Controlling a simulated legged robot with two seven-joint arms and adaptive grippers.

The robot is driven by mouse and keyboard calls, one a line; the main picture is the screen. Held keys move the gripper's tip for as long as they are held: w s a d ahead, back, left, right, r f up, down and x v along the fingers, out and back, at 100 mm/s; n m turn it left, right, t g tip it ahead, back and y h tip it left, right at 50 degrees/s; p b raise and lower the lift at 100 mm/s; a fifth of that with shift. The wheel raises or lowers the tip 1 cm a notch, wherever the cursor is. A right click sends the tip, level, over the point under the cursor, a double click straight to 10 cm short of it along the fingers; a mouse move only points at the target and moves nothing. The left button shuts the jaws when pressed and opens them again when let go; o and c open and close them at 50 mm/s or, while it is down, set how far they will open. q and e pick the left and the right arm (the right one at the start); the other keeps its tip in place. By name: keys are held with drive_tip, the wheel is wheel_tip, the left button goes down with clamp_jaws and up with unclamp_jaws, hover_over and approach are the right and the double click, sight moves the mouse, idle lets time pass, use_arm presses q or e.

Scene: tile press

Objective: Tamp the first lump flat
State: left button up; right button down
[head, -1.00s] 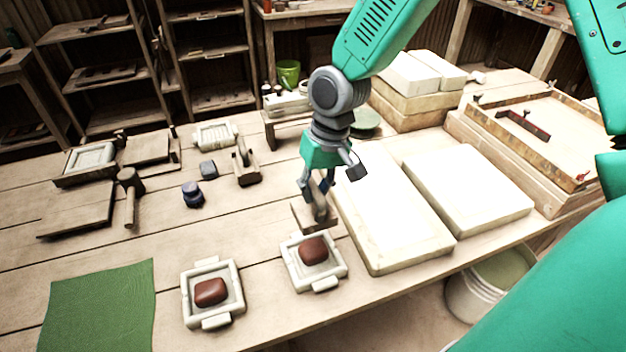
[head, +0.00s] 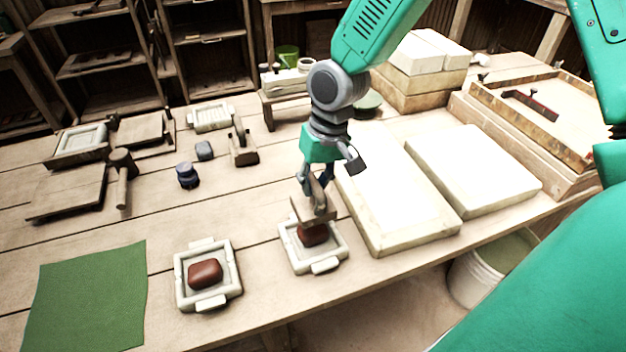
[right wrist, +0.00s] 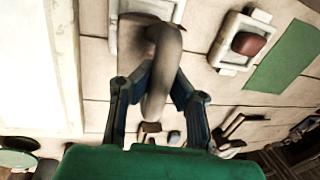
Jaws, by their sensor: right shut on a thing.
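My right gripper (head: 318,183) is shut on the handle of a wooden tamper (head: 310,209). The tamper's flat block is over the right-hand mould (head: 327,264), above or against a red-brown clay lump (head: 313,235) in it. The block hides the lump's far part; I cannot tell whether they touch. In the right wrist view the tamper's handle (right wrist: 163,75) stands between the two fingers (right wrist: 153,92). A second mould (head: 183,299) to the left holds another rounded lump (head: 205,274), which also shows in the right wrist view (right wrist: 248,44). My left gripper is not in view.
Two pale slabs (head: 395,215) lie right of the moulds. A green cloth (head: 85,295) lies at the front left. A second wooden tool (head: 243,153), a dark jar (head: 187,176) and a mallet (head: 122,178) stand farther back. A bucket (head: 480,278) is below the table edge.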

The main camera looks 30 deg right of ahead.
sight(313, 203)
wheel_tip(313, 203, down, 6)
drive_tip(key=b, duration=0.3)
drive_tip(key=shift+s+f, duration=0.15)
drive_tip(key=shift+f, duration=0.3)
drive_tip(key=shift+w+r, duration=0.2)
drive_tip(key=shift+r, duration=0.25)
wheel_tip(313, 203, up, 6)
drive_tip(key=p, duration=0.5)
drive_tip(key=shift+f+p, duration=0.25)
drive_tip(key=shift+p, duration=0.15)
drive_tip(key=shift+s+f, duration=0.1)
drive_tip(key=shift+f, duration=0.1)
drive_tip(key=shift+s+d+f, duration=0.1)
drive_tip(key=shift+d+f, duration=0.1)
drive_tip(key=shift+f, duration=0.1)
